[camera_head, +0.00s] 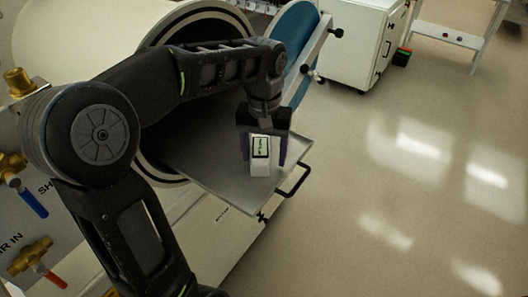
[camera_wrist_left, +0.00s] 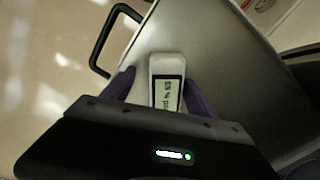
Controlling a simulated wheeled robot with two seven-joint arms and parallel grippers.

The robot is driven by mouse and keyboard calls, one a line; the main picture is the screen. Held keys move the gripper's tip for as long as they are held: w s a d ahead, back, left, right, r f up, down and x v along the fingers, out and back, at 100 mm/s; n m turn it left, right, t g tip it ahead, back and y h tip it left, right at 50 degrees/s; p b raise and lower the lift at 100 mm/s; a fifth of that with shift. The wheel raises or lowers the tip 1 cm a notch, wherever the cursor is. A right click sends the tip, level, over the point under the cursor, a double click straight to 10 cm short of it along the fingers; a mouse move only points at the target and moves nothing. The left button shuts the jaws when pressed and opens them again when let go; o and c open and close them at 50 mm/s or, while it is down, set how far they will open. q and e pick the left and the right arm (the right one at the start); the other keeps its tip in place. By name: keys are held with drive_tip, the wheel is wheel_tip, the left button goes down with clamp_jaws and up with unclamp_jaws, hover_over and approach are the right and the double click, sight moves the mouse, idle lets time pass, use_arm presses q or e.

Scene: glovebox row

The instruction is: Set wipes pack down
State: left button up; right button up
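The wipes pack (camera_head: 260,170) is a small white block with a dark-framed label, on the metal tray (camera_head: 230,190) near its handle end. It also shows in the left wrist view (camera_wrist_left: 167,65), with the bare tray (camera_wrist_left: 225,60) around it. My left gripper (camera_head: 265,160) is above the tray, its purple fingers on either side of the pack. In the left wrist view the fingers (camera_wrist_left: 165,90) stand apart with a visible gap beside the pack, so the gripper looks open. The pack's underside is hidden; it appears to rest on the tray. My right gripper is not in view.
The tray sticks out of a round chamber opening (camera_head: 165,170) with a blue-faced round door (camera_head: 295,40) swung open behind it. A black handle (camera_head: 297,182) is on the tray's front edge. Valves (camera_head: 30,200) are at the left. The floor (camera_head: 400,200) at right is clear.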

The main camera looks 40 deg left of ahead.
sight(264, 151)
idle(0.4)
use_arm(q)
drive_tip(key=shift+r, duration=0.5)
wheel_tip(264, 151, up, 6)
drive_tip(key=shift+f+p, duration=0.1)
drive_tip(key=shift+p, duration=0.8)
drive_tip(key=shift+r+p, duration=0.6)
drive_tip(key=shift+c, duration=0.5)
